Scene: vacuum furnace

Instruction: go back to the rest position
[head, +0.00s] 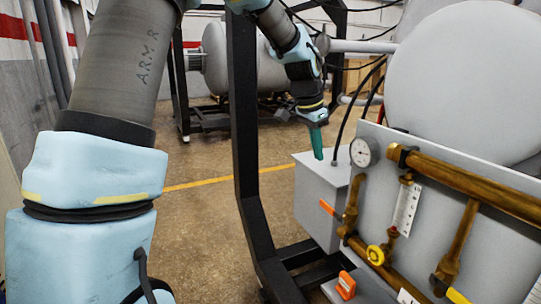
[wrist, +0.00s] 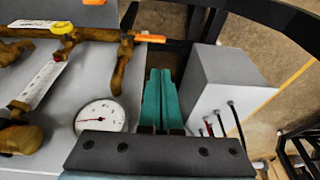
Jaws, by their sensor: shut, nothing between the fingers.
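My gripper (head: 317,143) hangs pointing down at the end of my arm, above the grey box beside the furnace's pipe panel. Its two green fingers also show in the wrist view (wrist: 159,98), lying side by side, shut, with nothing between them. The fingers look clear of the pressure gauge (head: 363,152) and the grey box (head: 318,207). In the wrist view the gauge (wrist: 101,116) is left of the fingers and the box (wrist: 225,85) is right of them.
Brass pipes (head: 470,183) with an orange-handled valve (head: 328,208) and a yellow knob (head: 375,255) run along the grey panel. A black frame post (head: 243,130) stands left of the box. Open floor (head: 200,230) lies left of the post.

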